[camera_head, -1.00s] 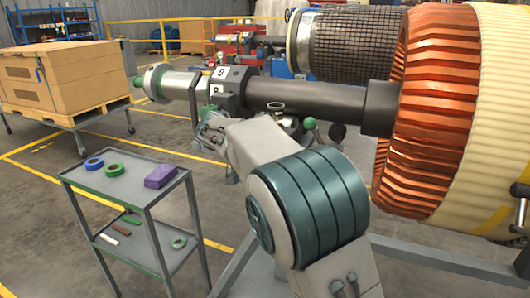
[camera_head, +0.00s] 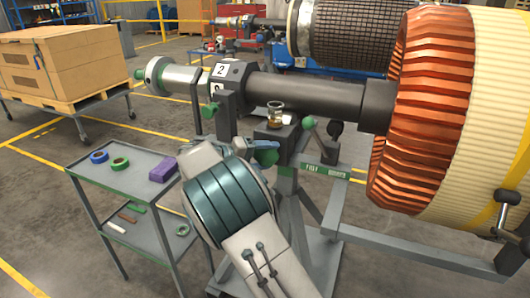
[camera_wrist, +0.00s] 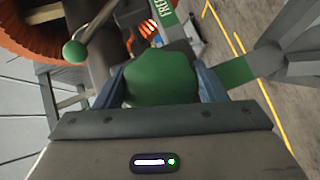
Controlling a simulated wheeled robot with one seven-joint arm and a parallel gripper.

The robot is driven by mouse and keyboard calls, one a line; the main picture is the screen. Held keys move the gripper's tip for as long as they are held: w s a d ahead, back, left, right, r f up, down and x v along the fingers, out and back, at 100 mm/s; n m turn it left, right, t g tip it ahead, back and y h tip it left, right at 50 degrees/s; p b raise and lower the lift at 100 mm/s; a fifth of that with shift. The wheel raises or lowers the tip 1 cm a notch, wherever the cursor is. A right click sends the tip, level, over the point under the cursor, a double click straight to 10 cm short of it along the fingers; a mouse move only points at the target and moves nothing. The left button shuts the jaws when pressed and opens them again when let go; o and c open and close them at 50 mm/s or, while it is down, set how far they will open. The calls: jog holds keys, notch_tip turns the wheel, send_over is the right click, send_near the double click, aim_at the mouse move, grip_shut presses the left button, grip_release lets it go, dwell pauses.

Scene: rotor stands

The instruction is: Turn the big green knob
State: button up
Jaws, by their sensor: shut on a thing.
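The big green knob (camera_wrist: 160,78) fills the middle of the wrist view, with a bluish finger pressed along its left and right sides. My gripper (camera_wrist: 160,92) is shut on this knob. In the head view my gripper (camera_head: 266,153) is at the stand, below the dark shaft; my own wrist and arm hide most of it, and the knob is not clearly seen there. A smaller green ball on a lever (camera_wrist: 74,51) is beside the knob, apart from my fingers; this ball also shows in the head view (camera_head: 309,122).
A small glass jar with brown contents (camera_head: 275,113) stands on a block just above my gripper. The dark shaft (camera_head: 310,92) runs to the copper rotor (camera_head: 425,110). A grey cart (camera_head: 130,185) with tapes and a purple box (camera_head: 163,168) is at left.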

jog(key=shift+n+h, duration=0.4)
dwell(0.3)
jog(key=o, duration=1)
jog(key=p+v, duration=0.1)
jog(key=v, duration=1.2)
jog(key=shift+s+a, duration=0.25)
jog(key=shift+a, duration=0.1)
